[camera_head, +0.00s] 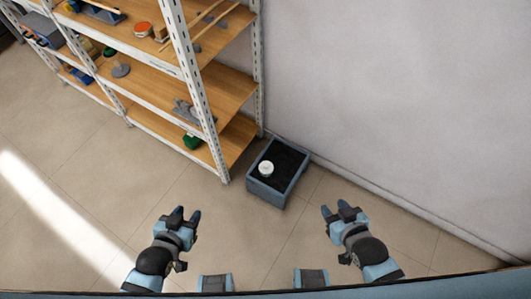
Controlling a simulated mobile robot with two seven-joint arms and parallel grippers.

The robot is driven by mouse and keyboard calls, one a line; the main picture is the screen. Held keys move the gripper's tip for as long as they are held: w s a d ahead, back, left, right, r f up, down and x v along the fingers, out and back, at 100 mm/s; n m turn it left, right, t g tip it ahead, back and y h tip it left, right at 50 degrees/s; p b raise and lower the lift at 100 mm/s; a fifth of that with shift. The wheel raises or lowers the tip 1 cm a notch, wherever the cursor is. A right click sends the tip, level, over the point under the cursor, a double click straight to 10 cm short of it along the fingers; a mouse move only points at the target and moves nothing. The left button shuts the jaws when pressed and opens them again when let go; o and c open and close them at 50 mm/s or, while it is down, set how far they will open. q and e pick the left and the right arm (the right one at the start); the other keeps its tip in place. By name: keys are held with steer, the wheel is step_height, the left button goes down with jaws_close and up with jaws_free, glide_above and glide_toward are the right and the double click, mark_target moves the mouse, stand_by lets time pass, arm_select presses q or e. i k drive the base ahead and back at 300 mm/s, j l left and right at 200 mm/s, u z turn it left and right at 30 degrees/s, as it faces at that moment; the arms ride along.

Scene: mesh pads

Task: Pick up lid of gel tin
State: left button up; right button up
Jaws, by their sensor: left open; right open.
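A small white round thing (266,168), which looks like the tin, stands in the left part of a blue-grey open bin on the floor. I cannot make out its lid as a separate part. My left gripper (185,215) is open and empty, in front of the bin and to its left. My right gripper (340,211) is open and empty, in front of the bin and to its right. Both are well apart from the white thing.
The blue-grey bin (264,193) has a dark inside and stands near the wall (390,90). A wooden shelf rack (150,75) with white posts and several tools stands at the left. The tiled floor (90,180) in front is clear.

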mark_target(267, 167)
steer(key=i+j+z, duration=0.2)
steer(key=i+j, duration=0.15)
steer(key=j, duration=0.3)
steer(key=i+j+z, duration=0.1)
steer(key=j, duration=0.25)
steer(key=i+j+z, duration=0.1)
steer(key=j, duration=0.25)
steer(key=i+j+z, duration=0.1)
steer(key=j, duration=0.3)
steer(key=i+j+z, duration=0.1)
steer(key=j, duration=0.3)
steer(key=i+j+z, duration=0.1)
steer(key=j, duration=0.3)
steer(key=i, duration=0.1)
